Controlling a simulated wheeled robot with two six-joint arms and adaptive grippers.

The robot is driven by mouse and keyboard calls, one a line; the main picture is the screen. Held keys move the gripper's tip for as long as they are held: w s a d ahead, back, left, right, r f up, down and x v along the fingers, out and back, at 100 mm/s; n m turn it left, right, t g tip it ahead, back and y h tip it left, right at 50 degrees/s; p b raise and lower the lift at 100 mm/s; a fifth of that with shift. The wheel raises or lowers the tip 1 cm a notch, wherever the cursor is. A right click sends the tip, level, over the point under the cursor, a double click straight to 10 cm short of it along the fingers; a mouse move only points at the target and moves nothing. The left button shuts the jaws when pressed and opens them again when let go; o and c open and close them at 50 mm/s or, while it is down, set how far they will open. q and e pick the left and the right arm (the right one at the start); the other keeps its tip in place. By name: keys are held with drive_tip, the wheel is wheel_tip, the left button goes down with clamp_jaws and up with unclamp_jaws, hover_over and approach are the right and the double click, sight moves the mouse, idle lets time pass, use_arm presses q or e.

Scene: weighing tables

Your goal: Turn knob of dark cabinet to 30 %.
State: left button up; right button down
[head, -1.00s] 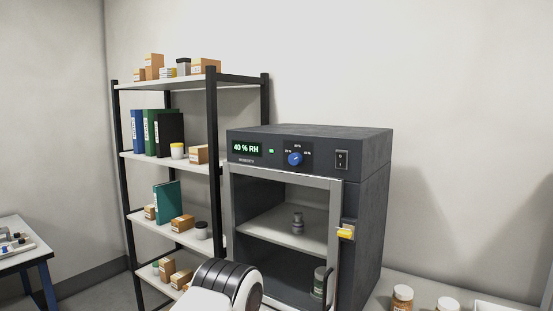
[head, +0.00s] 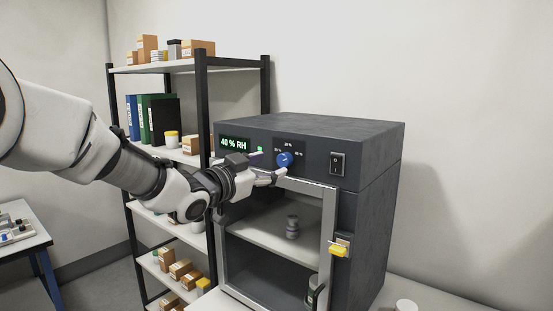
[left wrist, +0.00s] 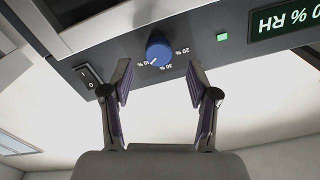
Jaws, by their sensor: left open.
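The dark cabinet (head: 370,150) stands on a pale surface, with a display (head: 234,143) reading 40 % RH. Its blue knob (head: 284,159) is on the top front panel, with small percent marks around it that are hard to read. The knob also shows in the left wrist view (left wrist: 158,50), with a light pointer line on its face. My left gripper (head: 268,167) is open in front of the knob. In the left wrist view the fingers (left wrist: 158,72) are spread to either side of the knob, with gaps showing between them and it. My right gripper is not in view.
A black switch (head: 337,163) sits right of the knob. Below, the cabinet's framed glass door (head: 329,222) has a yellow latch (head: 339,249). A shelf rack (head: 203,100) with binders and boxes stands behind my left arm. A white-topped table (head: 22,222) is at the far left.

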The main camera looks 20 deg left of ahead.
sight(281, 162)
use_arm(q)
drive_tip(key=p+x, duration=0.1)
drive_tip(key=x, duration=0.3)
drive_tip(key=shift+w+f, duration=0.1)
drive_tip(key=shift+w, duration=0.05)
drive_tip(key=shift+w+d, duration=0.1)
drive_tip(key=shift+d, duration=0.05)
drive_tip(key=shift+s, duration=0.35)
drive_tip(key=shift+w, duration=0.25)
clamp_jaws()
